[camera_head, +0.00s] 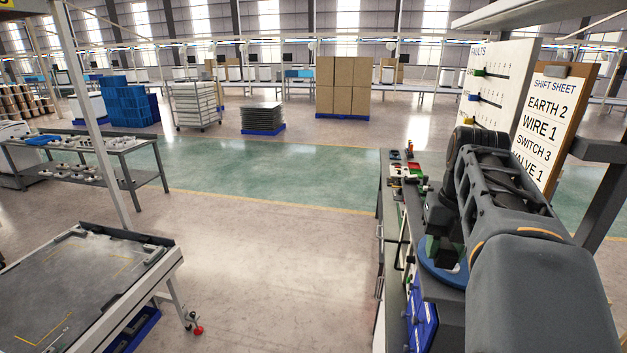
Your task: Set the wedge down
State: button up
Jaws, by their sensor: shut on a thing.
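My gripper (441,247) points down over the workbench on the right, below the bend of my dark arm. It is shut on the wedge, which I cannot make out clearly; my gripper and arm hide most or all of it. A blue round piece (430,272) lies on the bench just below and behind my gripper. I cannot tell whether the held thing touches it.
The workbench (393,227) holds small red, green and white parts (410,170) at its far end. A faults board (492,85) and a shift sheet (547,120) stand behind my arm. Open floor lies left.

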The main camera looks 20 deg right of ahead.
jog(key=w+a+f+n+b, duration=0.1)
jog(key=w+f+n, duration=0.4)
jog(key=f+n, duration=0.25)
jog(key=w+a+f+n+b, duration=0.1)
jog(key=w+a+f+n, duration=0.1)
jog(key=w+f+n, duration=0.35)
jog(key=w+a+f+n, duration=0.1)
jog(key=w+f+n, duration=0.2)
jog(key=f+n, duration=0.55)
jog(key=a+f+n+b, duration=0.1)
jog(key=a+f+n, duration=0.5)
jog(key=f+n, duration=0.4)
jog(key=a+f+n+b, duration=0.1)
jog(key=a+f+n, duration=0.6)
jog(key=f, duration=0.8)
jog(key=n, duration=0.3)
jog(key=shift+w+f+h, duration=0.35)
jog(key=shift+w+h, duration=0.05)
